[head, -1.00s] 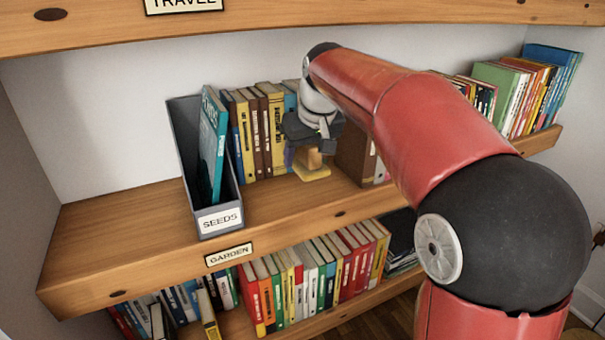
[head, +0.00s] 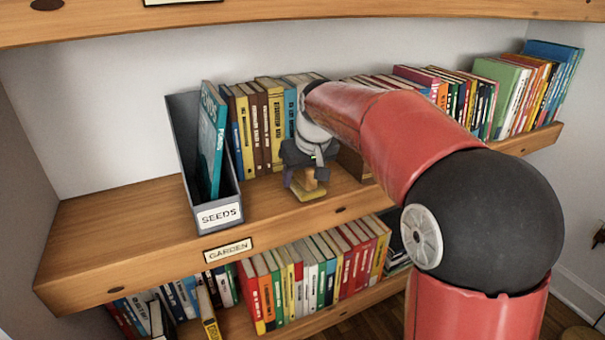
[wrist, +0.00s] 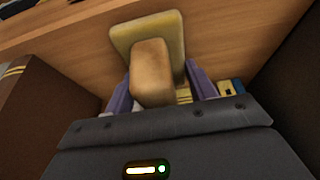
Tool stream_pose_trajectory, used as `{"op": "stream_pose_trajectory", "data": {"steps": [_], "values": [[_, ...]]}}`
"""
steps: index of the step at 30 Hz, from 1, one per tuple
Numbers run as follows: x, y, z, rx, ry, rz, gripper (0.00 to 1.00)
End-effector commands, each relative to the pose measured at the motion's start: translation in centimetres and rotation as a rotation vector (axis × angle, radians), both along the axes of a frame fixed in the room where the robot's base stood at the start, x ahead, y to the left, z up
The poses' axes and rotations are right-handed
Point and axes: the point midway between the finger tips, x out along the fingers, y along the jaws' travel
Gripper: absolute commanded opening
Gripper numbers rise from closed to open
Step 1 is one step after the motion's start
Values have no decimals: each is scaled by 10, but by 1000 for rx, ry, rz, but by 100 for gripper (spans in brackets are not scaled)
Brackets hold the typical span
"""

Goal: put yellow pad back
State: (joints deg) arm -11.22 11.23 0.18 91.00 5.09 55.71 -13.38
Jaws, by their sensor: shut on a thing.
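The yellow pad (head: 314,195) is a flat yellow plate with a tan block-shaped handle (head: 308,180). In the head view it is at the front part of the middle shelf, right of the SEEDS box. My gripper (head: 306,176) is above it, shut on the tan handle. In the wrist view the purple fingers of my gripper (wrist: 158,82) lie on both sides of the handle (wrist: 152,70), with the yellow plate (wrist: 172,28) beyond it. I cannot tell whether the plate touches the shelf.
The grey SEEDS box (head: 192,150) holds a teal book (head: 211,140). A row of books (head: 262,125) stands behind my gripper. A brown book (head: 352,162) stands to its right, partly hidden by my arm. The shelf (head: 120,215) is bare left of the box.

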Motion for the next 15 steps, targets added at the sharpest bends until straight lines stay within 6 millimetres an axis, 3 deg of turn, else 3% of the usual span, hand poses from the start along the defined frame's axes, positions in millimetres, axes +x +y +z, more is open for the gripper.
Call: {"op": "stream_pose_trajectory", "data": {"steps": [1, 2, 6, 15], "values": [[0, 0, -3, 0, 0, 0, 34], [0, 0, -3, 0, 1, 0, 57], [0, 0, -2, 0, 1, 0, 75], [0, 0, -1, 0, 1, 0, 77]]}}
